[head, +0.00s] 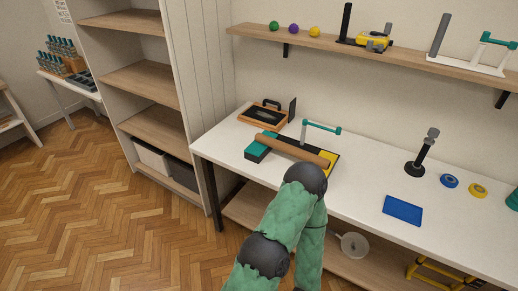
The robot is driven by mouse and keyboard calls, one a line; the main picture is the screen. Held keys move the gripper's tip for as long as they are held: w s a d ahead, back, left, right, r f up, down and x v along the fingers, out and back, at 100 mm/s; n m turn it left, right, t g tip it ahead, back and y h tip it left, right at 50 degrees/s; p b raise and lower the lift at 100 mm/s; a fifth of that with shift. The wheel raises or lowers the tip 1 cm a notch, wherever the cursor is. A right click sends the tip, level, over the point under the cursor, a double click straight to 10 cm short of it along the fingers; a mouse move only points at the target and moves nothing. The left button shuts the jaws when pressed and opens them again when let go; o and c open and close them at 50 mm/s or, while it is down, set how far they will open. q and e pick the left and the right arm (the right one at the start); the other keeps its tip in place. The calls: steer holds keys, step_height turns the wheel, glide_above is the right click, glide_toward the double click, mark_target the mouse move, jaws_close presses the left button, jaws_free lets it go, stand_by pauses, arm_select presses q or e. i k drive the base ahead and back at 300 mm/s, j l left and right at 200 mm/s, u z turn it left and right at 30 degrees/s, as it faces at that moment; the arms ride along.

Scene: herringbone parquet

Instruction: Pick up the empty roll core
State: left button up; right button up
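The empty roll core, seemingly the brown tube (290,150), lies lengthwise on a black holder with a teal block (257,150) at its left end and a yellow part (327,158) at its right end. The holder stands on the white table, with a teal-topped post (322,127) behind the tube. One of my green arms reaches up from the bottom, its black joint just in front of the tube's right end. Neither gripper shows; I cannot tell whether one is hidden behind the arm.
An orange-brown case (266,112) stands behind the holder. To the right are a blue mat (402,209), a black stand (420,160), and blue tape (449,181) and yellow tape (478,190) rolls. A wall shelf (380,58) hangs above. Bare tabletop (365,170) lies right of the holder.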

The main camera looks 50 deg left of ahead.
mark_target(301, 154)
steer(key=u, duration=1.5)
steer(key=i+u, duration=0.15)
